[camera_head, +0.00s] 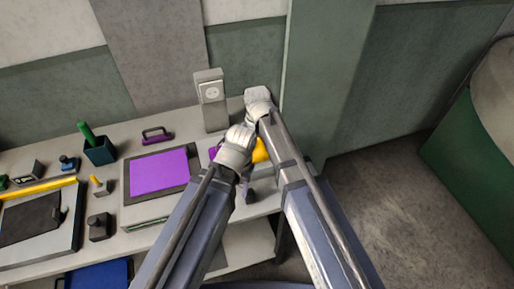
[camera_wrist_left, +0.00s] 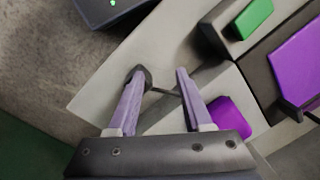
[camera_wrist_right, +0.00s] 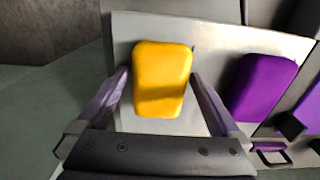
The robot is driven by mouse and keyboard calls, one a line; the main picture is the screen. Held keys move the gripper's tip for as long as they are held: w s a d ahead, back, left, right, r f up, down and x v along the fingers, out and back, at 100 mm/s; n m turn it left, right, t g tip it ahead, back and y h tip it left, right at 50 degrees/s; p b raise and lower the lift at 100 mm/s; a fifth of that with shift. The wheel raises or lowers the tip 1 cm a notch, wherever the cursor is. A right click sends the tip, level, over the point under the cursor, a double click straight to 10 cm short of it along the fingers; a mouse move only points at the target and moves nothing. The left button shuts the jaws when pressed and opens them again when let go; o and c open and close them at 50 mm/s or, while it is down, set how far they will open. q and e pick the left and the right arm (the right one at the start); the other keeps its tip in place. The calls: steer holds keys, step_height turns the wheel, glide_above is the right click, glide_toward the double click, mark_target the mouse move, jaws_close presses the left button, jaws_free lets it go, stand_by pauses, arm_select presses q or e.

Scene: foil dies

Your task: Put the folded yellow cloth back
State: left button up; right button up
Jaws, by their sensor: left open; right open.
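The folded yellow cloth (camera_wrist_right: 162,78) lies on the pale tabletop in the right wrist view, between the fingers of my right gripper (camera_wrist_right: 160,95), which are open with gaps on both sides. In the head view only a bit of the yellow cloth (camera_head: 260,152) shows, mostly hidden by my arms. My left gripper (camera_wrist_left: 158,90) is open and empty over the table's pale surface in the left wrist view. In the head view my left gripper (camera_head: 243,185) is largely hidden behind its own wrist.
A purple folded cloth (camera_wrist_right: 264,86) lies right of the yellow one. A purple sheet on a dark board (camera_head: 159,172), a dark green cup (camera_head: 100,152) and a socket post (camera_head: 211,98) stand on the table (camera_head: 150,236). The table ends at the right, with open floor (camera_head: 400,210) beyond.

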mark_target(257, 148)
step_height(257, 148, up, 12)
steer(key=p, duration=1.2)
steer(key=shift+r, duration=0.15)
